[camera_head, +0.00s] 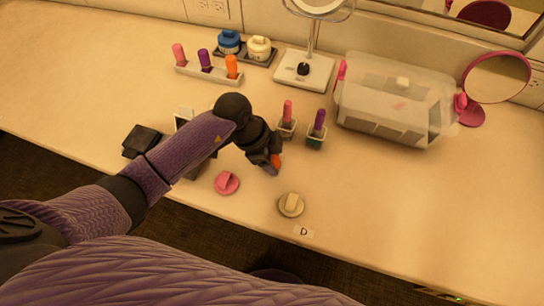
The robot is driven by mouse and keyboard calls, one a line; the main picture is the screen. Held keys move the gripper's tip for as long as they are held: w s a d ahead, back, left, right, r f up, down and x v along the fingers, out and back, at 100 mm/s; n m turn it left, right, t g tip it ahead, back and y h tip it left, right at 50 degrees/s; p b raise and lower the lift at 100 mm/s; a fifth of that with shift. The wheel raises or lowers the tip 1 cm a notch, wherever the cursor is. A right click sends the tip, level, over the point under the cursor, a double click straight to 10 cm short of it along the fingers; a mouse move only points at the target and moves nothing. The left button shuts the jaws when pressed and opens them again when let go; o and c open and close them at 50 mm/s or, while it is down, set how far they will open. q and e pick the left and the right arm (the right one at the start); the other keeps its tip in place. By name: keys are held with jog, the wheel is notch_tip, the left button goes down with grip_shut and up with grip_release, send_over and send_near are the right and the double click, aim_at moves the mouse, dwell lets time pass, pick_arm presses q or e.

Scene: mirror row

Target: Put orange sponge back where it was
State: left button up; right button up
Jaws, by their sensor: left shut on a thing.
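My left gripper (268,158) is above the front-middle of the counter, shut on a small orange thing, the orange sponge (276,161). Most of the sponge is hidden by the gripper, and a small bluish-purple part shows just below it. My left arm comes in from the left and covers part of the counter. A white rack (208,75) at the back left bears a pink, a purple and an orange stick (231,67). Two small holders (287,131) right of the gripper hold a pink and a purple stick. My right gripper is not in view.
A pink round piece (227,183) and a cream one (291,205) lie near the front edge, by a card marked D (304,232). A black box (141,141), a clear case (395,105), a stand mirror (303,70) and a pink mirror (497,78) stand around. The right front is clear.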

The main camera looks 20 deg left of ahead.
pick_arm(q)
jog(key=o, duration=1)
jog(key=shift+f, duration=0.1)
jog(key=shift+o, duration=0.6)
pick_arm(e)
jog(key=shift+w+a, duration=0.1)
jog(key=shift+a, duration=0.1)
pick_arm(q)
jog(key=p+v, duration=0.5)
jog(key=v, duration=0.7)
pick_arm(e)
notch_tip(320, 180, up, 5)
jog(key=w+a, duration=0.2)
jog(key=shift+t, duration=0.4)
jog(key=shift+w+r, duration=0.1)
